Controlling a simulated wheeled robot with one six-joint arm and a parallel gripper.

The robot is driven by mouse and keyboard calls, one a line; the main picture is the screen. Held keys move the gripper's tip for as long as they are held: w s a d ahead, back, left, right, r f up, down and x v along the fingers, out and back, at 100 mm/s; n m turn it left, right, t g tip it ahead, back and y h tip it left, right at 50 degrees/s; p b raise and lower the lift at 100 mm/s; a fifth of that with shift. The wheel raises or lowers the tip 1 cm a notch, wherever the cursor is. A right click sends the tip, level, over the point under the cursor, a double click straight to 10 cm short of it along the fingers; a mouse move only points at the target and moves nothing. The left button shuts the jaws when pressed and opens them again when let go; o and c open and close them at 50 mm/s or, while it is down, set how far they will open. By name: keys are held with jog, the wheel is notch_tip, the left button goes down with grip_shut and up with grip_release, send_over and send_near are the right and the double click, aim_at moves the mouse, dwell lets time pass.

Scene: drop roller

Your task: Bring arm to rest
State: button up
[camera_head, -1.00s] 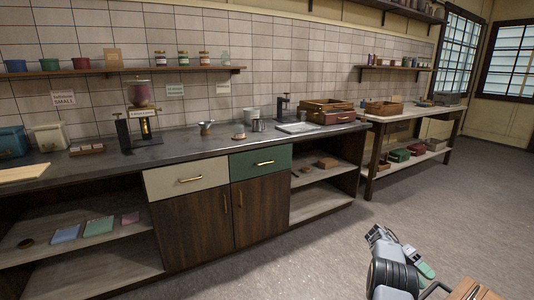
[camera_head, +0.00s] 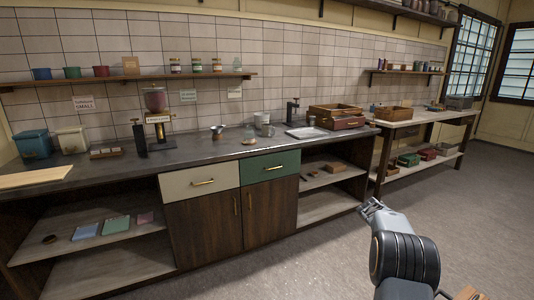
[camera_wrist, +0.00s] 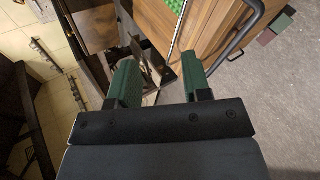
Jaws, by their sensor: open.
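My gripper (camera_wrist: 160,65) shows in the wrist view with its two green fingers apart and nothing between them. My arm (camera_head: 402,255) is at the lower right of the head view, in front of the grey floor and clear of the counter.
The dark counter (camera_head: 190,148) with cream and green drawers runs along the tiled wall. It bears a grinder (camera_head: 156,118), cups and wooden trays (camera_head: 336,110). A side table (camera_head: 432,117) stands beyond at right. The floor (camera_head: 480,220) at right is open.

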jog(key=s+a+r+n+t+y+p, duration=0.25)
jog(key=s+a+r+t+p, duration=0.2)
jog(key=a+r, duration=0.55)
jog(key=s+a+r+n+t+y+p, duration=0.1)
jog(key=s+a+r+n+t+p, duration=0.3)
jog(key=a+r, duration=0.55)
jog(key=s+a+n+t+y+p, duration=0.2)
jog(key=s+a, duration=0.4)
jog(key=a, duration=0.5)
jog(key=t+y+p, duration=0.1)
jog(key=t+p, duration=0.1)
jog(key=shift+s+a+f+n+p, duration=0.25)
jog(key=shift+s+f+n+p, duration=0.05)
jog(key=shift+s+n+p, duration=0.05)
